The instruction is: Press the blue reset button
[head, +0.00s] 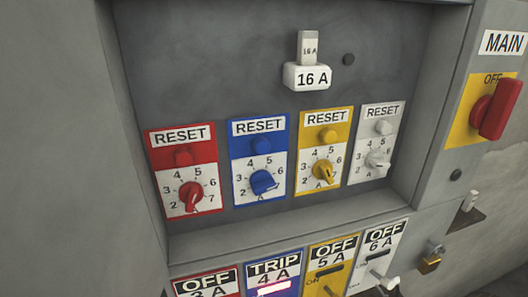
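The blue plate is second from the left, between a red one and a yellow one. Below it, a blue breaker label (274,273) reads TRIP 4 A, with a bright pinkish strip under the text. Nothing covers the blue button. My gripper does not show in the head view.
Red (182,158), yellow (328,135) and white (383,127) reset buttons stand alongside. A ledge (290,228) juts below the recess. A 16 A block (307,77) sits above. At right are a red MAIN switch (500,107) and a padlock (429,263).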

